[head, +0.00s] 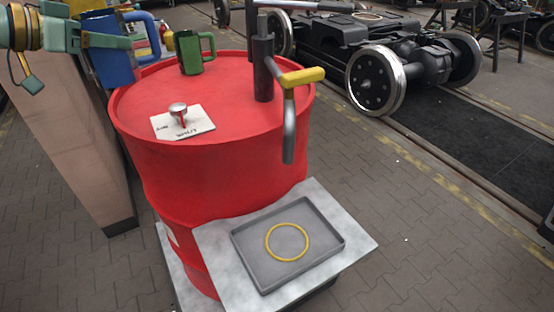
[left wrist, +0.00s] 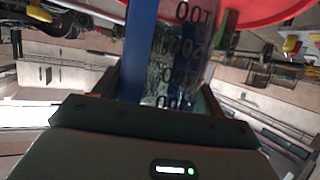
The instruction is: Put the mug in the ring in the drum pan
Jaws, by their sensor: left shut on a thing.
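My left gripper (head: 102,40) is at the upper left, shut on a blue handled mug (head: 113,63) near the drum's left rim. I cannot tell if the mug touches the drum. In the left wrist view the blue mug (left wrist: 138,45) is a blue strip between the fingers of my left gripper (left wrist: 158,95); a clear part with printed marks shows beside it, and I cannot tell whether it belongs to it. The grey drum pan (head: 331,226) lies low in front of the red drum, with a yellow ring (head: 270,245) flat in it, empty inside. My right gripper is not in view.
On the red drum (head: 215,95) stand a green mug (head: 190,55), a small metal-topped object (head: 178,110) on a white card (head: 198,121), and a dark pump (head: 263,75) with a yellow handle (head: 302,76) and a spout (head: 289,130). A bogie (head: 375,80) stands at the back right.

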